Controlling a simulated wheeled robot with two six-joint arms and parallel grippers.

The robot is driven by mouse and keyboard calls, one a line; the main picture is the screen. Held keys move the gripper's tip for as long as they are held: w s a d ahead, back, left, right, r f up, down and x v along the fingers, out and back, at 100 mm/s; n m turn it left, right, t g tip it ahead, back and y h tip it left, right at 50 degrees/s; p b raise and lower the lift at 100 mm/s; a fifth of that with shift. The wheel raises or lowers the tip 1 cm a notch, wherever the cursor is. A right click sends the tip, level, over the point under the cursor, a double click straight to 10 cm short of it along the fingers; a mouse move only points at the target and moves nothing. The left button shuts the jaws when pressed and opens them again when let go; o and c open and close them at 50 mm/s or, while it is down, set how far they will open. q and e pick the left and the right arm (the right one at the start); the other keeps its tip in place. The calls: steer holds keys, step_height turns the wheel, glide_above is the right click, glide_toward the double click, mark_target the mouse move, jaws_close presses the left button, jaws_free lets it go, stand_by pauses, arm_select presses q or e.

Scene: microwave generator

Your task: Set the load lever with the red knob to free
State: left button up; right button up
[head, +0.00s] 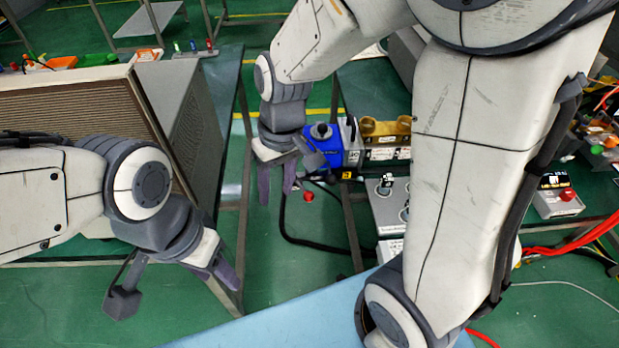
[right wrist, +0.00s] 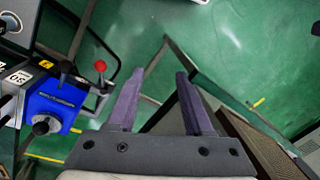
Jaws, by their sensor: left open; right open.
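The load lever's red knob (head: 308,196) shows in the head view just right of my right gripper (head: 277,186). In the right wrist view the red knob (right wrist: 100,66) sits on a short dark rod beside a blue unit (right wrist: 48,106), left of the fingers. My right gripper (right wrist: 158,100) is open, fingers pointing down in the head view, with nothing between them and apart from the knob. The blue unit (head: 328,147) also shows in the head view. A free marking cannot be made out. My left gripper (head: 226,275) is open and empty at the lower left.
A black knob (right wrist: 41,126) stands on the blue unit, and a dark lever (right wrist: 66,68) is near the red one. Brass parts (head: 385,128) adjoin the unit. A grey cabinet (head: 185,115) stands left of my right gripper. A light blue surface (head: 290,315) lies in front.

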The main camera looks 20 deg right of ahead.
mark_target(310, 192)
steer(key=w+d+f+m, duration=0.4)
steer(key=w+d+f, duration=0.4)
steer(key=w+d, duration=0.3)
steer(key=shift+y, duration=0.3)
steer(key=f, duration=0.3)
steer(key=s+f, duration=0.1)
steer(key=f, duration=0.2)
steer(key=f+b, duration=0.1)
steer(key=f, duration=0.2)
steer(key=shift+s+a+f, duration=0.15)
steer(key=shift+a+f, duration=0.2)
steer(key=shift+f, duration=0.05)
jaws_close()
